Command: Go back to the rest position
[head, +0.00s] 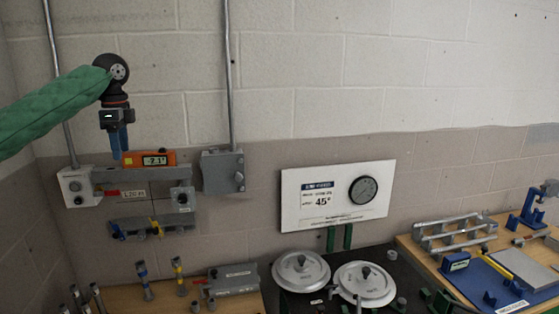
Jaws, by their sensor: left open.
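My left arm in a green sleeve comes in from the left. My left gripper (119,150) points down with its blue fingers apart. No object shows between them. In the picture it hangs just in front of the left end of an orange digital level (157,159), which sits on a grey wall bracket (145,178). I cannot tell whether the fingertips touch the level or the bracket. My right gripper is not in view.
A grey conduit box (223,171) is right of the bracket. A white sign with a gauge (338,195) hangs further right. Below stand round lidded pots (301,270) and a bench with a blue mat (495,283). The upper wall is clear.

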